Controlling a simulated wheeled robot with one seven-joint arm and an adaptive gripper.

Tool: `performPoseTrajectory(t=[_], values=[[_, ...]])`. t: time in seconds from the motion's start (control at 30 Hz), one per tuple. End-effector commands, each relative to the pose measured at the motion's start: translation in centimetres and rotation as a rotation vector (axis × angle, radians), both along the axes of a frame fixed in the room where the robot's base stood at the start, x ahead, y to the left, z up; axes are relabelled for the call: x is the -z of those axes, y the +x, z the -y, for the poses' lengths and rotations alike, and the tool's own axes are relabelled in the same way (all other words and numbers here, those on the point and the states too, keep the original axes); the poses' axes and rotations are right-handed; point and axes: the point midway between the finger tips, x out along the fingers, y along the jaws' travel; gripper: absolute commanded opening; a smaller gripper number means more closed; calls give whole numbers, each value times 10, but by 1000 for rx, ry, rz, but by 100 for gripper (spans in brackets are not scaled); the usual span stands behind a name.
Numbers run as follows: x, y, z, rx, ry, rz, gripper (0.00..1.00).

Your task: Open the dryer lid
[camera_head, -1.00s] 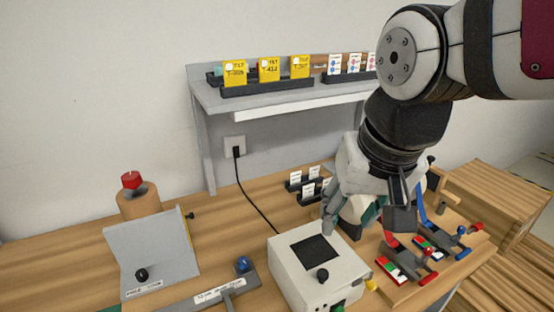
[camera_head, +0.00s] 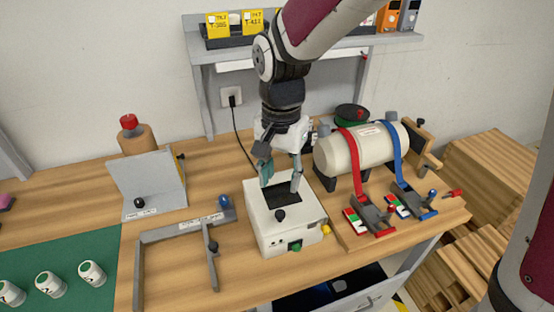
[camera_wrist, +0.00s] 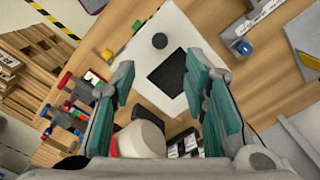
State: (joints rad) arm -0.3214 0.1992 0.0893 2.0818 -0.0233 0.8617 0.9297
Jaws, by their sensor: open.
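The dryer (camera_head: 270,235) is a white box on the table, with a dark square window (camera_head: 284,198) and a black knob (camera_head: 280,215) on its top. Its lid looks shut. A green button sits on its front. My gripper (camera_head: 281,178) is open and empty, pointing down over the rear of the dryer's top. In the wrist view the dryer (camera_wrist: 150,75) lies beyond and between my teal-padded fingers (camera_wrist: 158,75). The knob (camera_wrist: 160,41) is farther out than the fingertips, on the dryer's near-front side. I cannot tell the exact height gap.
Right of the dryer, a cream cylinder (camera_head: 350,151) is strapped with red and blue bands. Left are a grey bracket (camera_head: 160,234), a grey angled panel (camera_head: 147,185) and white cups on a green mat (camera_head: 60,252). A shelf (camera_head: 310,55) stands behind. An open drawer (camera_head: 365,298) is below.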

Motion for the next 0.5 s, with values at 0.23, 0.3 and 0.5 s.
performPoseTrajectory(t=[0.23, 0.3, 0.5], values=[[50, -2, 1, 0, -2, -6, 41], [63, -2, 1, 1, -2, -5, 41], [93, -1, 1, 0, -2, -3, 41]])
